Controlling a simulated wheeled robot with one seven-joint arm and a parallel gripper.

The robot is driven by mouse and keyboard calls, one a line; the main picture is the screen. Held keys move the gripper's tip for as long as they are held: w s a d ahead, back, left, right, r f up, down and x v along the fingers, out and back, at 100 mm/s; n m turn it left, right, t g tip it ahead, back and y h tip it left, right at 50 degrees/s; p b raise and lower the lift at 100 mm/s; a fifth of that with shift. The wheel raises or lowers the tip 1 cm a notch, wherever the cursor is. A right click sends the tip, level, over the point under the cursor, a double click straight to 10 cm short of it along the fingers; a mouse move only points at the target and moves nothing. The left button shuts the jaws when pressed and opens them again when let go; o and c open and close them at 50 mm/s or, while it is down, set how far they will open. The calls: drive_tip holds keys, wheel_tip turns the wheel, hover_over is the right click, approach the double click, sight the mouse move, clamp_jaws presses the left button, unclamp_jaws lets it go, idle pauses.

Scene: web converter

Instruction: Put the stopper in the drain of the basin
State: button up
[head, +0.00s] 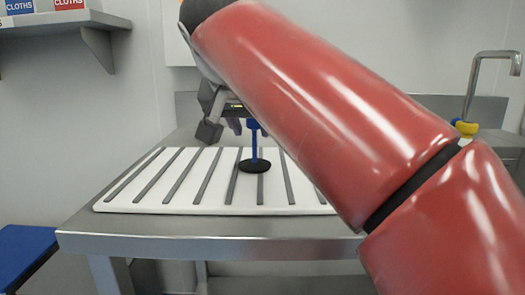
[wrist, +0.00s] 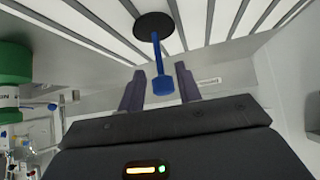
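The stopper has a black disc (head: 254,166) and an upright blue handle (head: 253,140). It stands on a white draining board with grey ribs (head: 150,203). My gripper (head: 242,124) is at the top of the handle, over the board. In the wrist view my gripper (wrist: 159,72) has its two dark fingers apart, one on each side of the blue handle end (wrist: 162,85). A gap shows at the left finger; the right finger is close to the handle, and contact there is unclear. The basin and its drain cannot be made out; my red arm covers that side.
A steel counter (head: 200,246) carries the board. A tap (head: 475,85) rises at the right, with a yellow and blue item (head: 466,128) near its foot. A wall shelf (head: 60,20) is at upper left, and a blue surface (head: 25,255) at lower left.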

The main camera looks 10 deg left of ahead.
sight(254, 139)
drive_tip(key=b+x, duration=0.1)
drive_tip(key=x, duration=0.4)
drive_tip(key=shift+f, duration=0.25)
drive_tip(key=shift+c, duration=0.3)
clamp_jaws()
